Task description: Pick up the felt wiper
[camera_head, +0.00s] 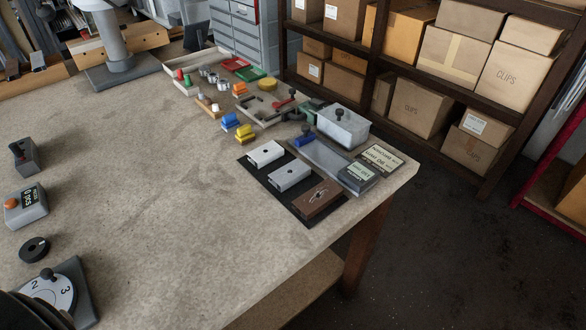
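I cannot tell for certain which object is the felt wiper. Neither gripper shows in the head view, and nothing is seen held.
A shallow tray (265,106) holds small tools. A dial (50,295) and control boxes (25,205) stand at left. The table's middle is clear.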

